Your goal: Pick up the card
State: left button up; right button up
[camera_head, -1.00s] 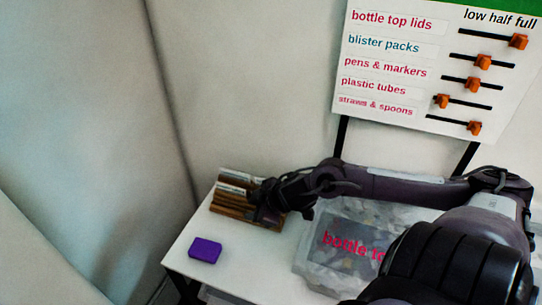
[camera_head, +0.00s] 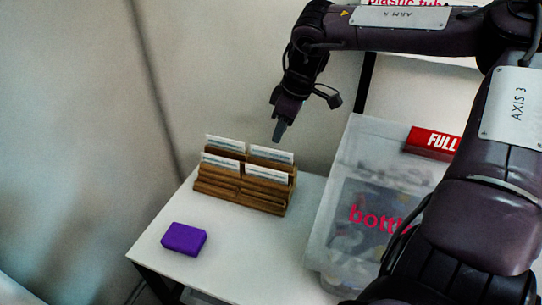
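Several white cards stand in a stepped wooden holder (camera_head: 240,200) on the white table. Two are in the back row, a back left card (camera_head: 226,144) and a back right card (camera_head: 271,155). Two are in the front row, a front left card (camera_head: 220,163) and a front right card (camera_head: 266,176). My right gripper (camera_head: 280,132) hangs above and behind the holder, pointing down, apart from the cards. Its fingers show as one narrow dark tip, so I cannot tell whether they are open. No card shows in it. My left gripper is not in view.
A purple block (camera_head: 184,239) lies on the table (camera_head: 235,262) at the front left. A clear bin (camera_head: 335,170) with pink lettering stands right of the holder, with a red "FULL" sign (camera_head: 434,142) at it. A wall is behind.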

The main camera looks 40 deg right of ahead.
aim_at(271, 158)
jog(key=shift+x, duration=1.25)
jog(key=shift+w+d+p+x, duration=0.1)
jog(key=shift+w+p+x, duration=0.1)
jog(key=shift+x, duration=0.65)
jog(key=shift+w+d+p+x, duration=0.1)
jog(key=shift+p+x, duration=0.05)
jog(key=shift+x, duration=0.7)
jog(key=shift+w+p+x, duration=0.1)
jog(key=shift+p+x, duration=0.1)
jog(key=shift+x, duration=0.65)
jog(key=shift+c, duration=0.4)
grip_shut()
